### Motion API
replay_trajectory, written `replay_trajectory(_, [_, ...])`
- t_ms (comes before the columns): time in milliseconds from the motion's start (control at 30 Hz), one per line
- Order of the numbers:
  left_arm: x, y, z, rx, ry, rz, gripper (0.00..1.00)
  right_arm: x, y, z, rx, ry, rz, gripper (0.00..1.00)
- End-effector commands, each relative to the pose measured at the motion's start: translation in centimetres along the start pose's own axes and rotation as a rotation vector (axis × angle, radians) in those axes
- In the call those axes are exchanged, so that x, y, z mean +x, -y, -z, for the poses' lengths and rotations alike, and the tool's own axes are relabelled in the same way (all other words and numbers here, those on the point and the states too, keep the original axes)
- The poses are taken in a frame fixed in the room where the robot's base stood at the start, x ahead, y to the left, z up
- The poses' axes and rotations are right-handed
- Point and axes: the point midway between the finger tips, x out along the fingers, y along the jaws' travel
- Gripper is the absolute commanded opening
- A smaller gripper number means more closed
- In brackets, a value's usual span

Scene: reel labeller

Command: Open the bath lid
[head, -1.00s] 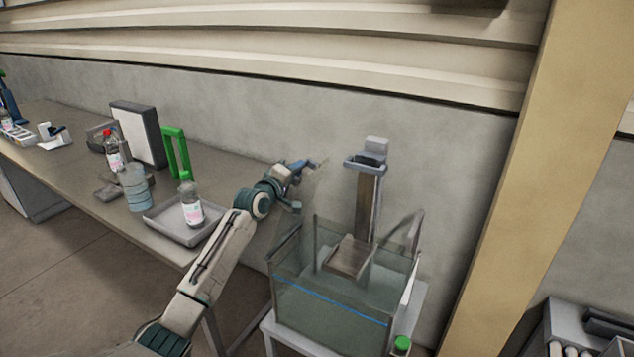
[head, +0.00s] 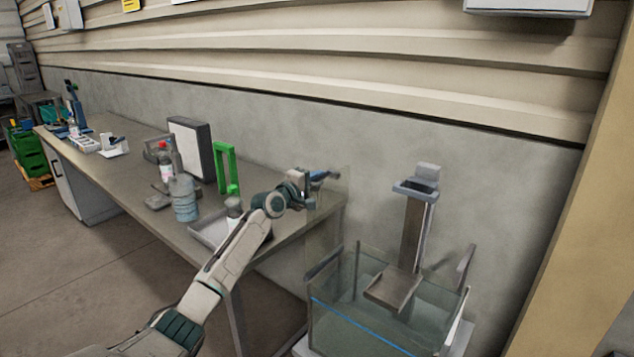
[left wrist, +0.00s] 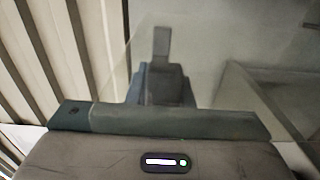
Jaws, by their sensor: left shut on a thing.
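The bath is a clear glass tank (head: 385,318) with water in it, at the lower right of the head view. Its clear lid (head: 324,228) stands raised at the tank's left side, near upright, and its edges are faint. My left gripper (head: 322,178) is at the top of the lid, shut on what looks like its handle. In the left wrist view a small grey handle piece (left wrist: 162,45) shows between the jaws, with the clear panel (left wrist: 215,65) behind it. The exact grip is hard to make out. My right gripper is in neither view.
A post with a tilted platform (head: 395,288) stands in the tank. Left of it, a long bench (head: 130,185) holds a tray (head: 208,232), bottles (head: 185,200), a green frame (head: 226,168) and a dark-edged panel (head: 190,150). The wall is close behind.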

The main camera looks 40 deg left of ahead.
Motion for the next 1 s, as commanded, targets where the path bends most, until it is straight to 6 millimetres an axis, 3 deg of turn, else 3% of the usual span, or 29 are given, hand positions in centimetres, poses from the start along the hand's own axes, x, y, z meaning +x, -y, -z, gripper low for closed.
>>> replay_trajectory(100, [0.0, -0.2, 0.0, 0.001, -0.001, -0.005, 0.00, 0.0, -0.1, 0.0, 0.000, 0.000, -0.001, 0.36])
replay_trajectory(133, [0.0, -0.2, 0.0, 0.001, -0.001, -0.004, 0.26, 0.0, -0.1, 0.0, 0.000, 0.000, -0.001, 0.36])
replay_trajectory(200, [0.0, -0.2, 0.0, 0.002, -0.001, -0.004, 0.40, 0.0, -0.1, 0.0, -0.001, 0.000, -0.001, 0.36])
replay_trajectory(233, [0.0, -0.2, 0.0, 0.002, -0.001, -0.003, 0.42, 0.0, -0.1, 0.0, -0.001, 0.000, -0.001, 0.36])
replay_trajectory(633, [-0.8, 0.1, 0.1, 0.005, -0.002, 0.001, 0.42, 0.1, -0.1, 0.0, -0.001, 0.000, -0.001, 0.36])
replay_trajectory(1000, [-6.9, 0.2, 0.1, 0.010, -0.002, 0.002, 0.42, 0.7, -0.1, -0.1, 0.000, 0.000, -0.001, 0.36])
